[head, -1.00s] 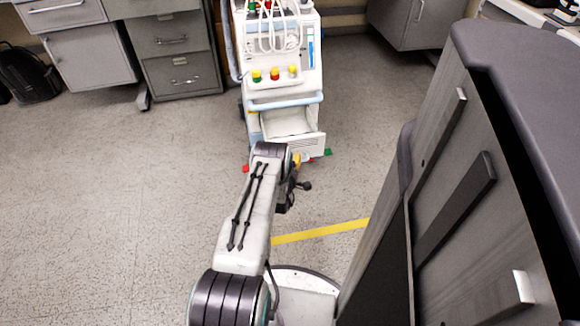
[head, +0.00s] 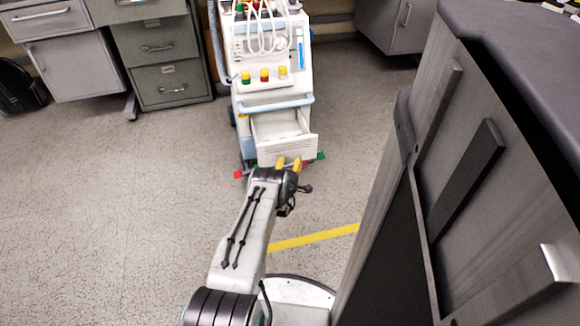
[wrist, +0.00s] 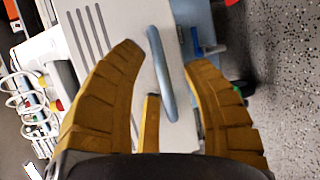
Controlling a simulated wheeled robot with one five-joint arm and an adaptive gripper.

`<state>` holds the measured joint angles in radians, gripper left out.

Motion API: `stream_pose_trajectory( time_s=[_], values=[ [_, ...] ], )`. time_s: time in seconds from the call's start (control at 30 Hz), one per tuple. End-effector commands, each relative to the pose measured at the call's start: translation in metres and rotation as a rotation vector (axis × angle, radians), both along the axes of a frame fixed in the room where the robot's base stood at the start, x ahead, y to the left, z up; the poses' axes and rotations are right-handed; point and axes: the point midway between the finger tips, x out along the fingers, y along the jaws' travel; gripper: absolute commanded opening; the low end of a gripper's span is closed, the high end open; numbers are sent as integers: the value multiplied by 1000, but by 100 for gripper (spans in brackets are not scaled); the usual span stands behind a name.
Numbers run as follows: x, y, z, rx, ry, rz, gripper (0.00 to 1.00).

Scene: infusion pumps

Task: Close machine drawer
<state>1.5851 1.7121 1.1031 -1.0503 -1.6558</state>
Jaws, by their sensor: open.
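The white machine (head: 272,60) stands ahead of me in the head view. Its low drawer (head: 289,149) is pulled out, with the open inside showing behind the slotted front. In the wrist view, the drawer front (wrist: 108,22) appears turned sideways, with slots and a grey-blue handle (wrist: 162,75). My gripper (head: 289,162) has yellow fingers and is just in front of the drawer front. In the wrist view my gripper (wrist: 168,58) is open, with the handle between its fingers in the picture. I cannot tell whether any finger touches it.
A tall grey cabinet (head: 480,190) stands close on the right. Grey drawer units (head: 160,50) and a black bag (head: 18,85) are at the back left. A yellow floor line (head: 312,237) runs beside my arm. The floor to the left is clear.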

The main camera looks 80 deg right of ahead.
Motion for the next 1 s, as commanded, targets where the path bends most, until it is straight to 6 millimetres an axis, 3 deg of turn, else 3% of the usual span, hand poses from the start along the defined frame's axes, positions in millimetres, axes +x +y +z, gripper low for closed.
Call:
stream_pose_trajectory(
  time_s=[0.4,0.9,1.0],
  values=[
    [0,-3,0,1,0,0,46],
    [0,-3,-1,1,0,0,2],
    [0,-3,-1,1,0,0,0]
  ],
)
